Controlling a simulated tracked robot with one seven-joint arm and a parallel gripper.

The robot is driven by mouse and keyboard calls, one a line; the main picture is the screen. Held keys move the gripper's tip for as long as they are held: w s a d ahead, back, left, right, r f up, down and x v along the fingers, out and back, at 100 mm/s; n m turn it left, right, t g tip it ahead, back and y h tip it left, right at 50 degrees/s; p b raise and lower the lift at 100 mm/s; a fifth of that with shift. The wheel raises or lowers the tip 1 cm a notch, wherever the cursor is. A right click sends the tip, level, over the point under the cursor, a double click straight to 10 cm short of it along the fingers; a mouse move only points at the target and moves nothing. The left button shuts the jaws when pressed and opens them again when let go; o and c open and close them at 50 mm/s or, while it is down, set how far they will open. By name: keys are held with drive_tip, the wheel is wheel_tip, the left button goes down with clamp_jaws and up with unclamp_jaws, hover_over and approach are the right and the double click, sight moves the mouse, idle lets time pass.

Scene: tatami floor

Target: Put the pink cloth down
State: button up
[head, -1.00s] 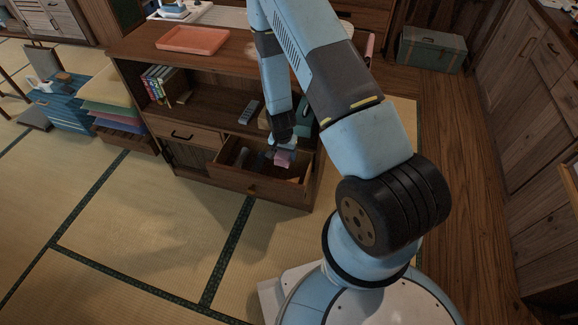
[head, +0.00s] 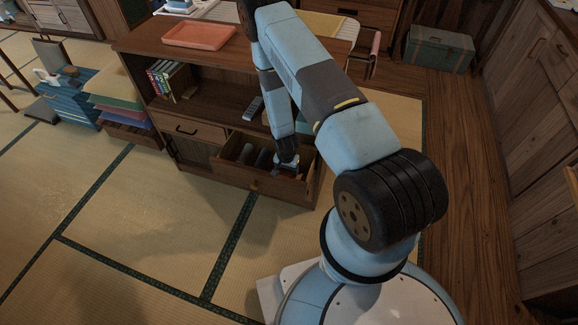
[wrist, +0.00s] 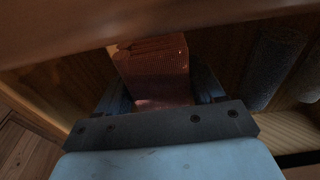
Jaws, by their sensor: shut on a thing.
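The pink cloth (wrist: 155,70) shows in the wrist view as a folded, reddish, woven piece between my gripper's two fingers (wrist: 160,92). My gripper is shut on it. In the head view my gripper (head: 287,168) reaches down into the open drawer (head: 253,186) of the brown cabinet, at the drawer's right part. The cloth can hardly be made out there, hidden by my gripper and the drawer front. I cannot tell whether the cloth touches the drawer floor.
A grey rolled thing (wrist: 275,65) lies right of the cloth in the wrist view. A shelf with books (head: 163,80) and a remote (head: 253,108) is above the drawer. A pink tray (head: 199,36) is on the cabinet top. The tatami in front is clear.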

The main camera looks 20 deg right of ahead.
drive_tip(key=shift+w+d+f, duration=0.1)
drive_tip(key=shift+w+f, duration=0.05)
drive_tip(key=shift+f, duration=0.1)
drive_tip(key=w+d, duration=0.2)
drive_tip(key=shift+w, duration=0.35)
drive_tip(key=shift+w+d+f, duration=0.1)
drive_tip(key=shift+w+f, duration=0.05)
drive_tip(key=shift+f, duration=0.45)
drive_tip(key=o, duration=1.1)
drive_tip(key=r, duration=0.8)
drive_tip(key=s+a+r, duration=0.1)
drive_tip(key=r, duration=0.3)
drive_tip(key=shift+s, duration=0.1)
